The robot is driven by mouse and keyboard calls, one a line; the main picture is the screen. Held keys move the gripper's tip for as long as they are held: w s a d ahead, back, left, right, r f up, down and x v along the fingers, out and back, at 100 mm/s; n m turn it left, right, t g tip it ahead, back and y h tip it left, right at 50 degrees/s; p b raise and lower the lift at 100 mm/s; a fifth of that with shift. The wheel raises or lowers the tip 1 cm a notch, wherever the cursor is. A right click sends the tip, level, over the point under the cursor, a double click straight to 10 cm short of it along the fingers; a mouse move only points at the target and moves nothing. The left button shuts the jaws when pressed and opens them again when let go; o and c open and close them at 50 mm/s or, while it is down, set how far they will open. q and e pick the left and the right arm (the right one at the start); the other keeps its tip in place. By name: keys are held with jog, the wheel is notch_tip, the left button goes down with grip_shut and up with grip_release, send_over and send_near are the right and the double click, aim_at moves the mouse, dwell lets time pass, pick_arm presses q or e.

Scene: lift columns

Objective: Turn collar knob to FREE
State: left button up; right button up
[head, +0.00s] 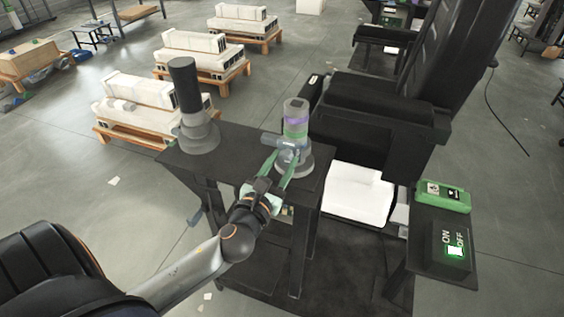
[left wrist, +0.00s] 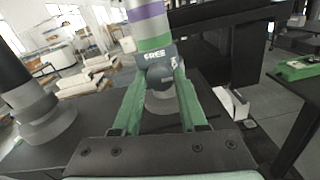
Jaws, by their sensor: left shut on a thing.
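The lift column (head: 296,115) with purple and green bands stands upright on a dark table; its banded part also shows in the left wrist view (left wrist: 148,28). Around it is a blue-grey collar (left wrist: 158,52) with white lettering that reads FREE on its left part; a second mark at its right is cut off. The rounded knob (left wrist: 160,73) sticks out from the collar towards me. My left gripper (head: 285,160) has its green fingers on both sides of the knob and is shut on it. The fingers hide the knob's sides. My right gripper is not in view.
A second column with a black top (head: 186,88) stands at the left of the dark table (head: 232,145). A black chair-like frame (head: 385,110) rises close on the right. An ON/OFF box (head: 440,257) and a green case (head: 443,196) sit at the right. Pallets lie behind.

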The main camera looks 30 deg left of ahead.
pick_arm(q)
grip_shut()
jog(key=n, duration=0.8)
jog(key=shift+n, duration=0.3)
jog(key=n, duration=0.4)
jog(key=shift+n, duration=0.3)
jog(key=n, duration=0.5)
jog(key=shift+y, duration=0.3)
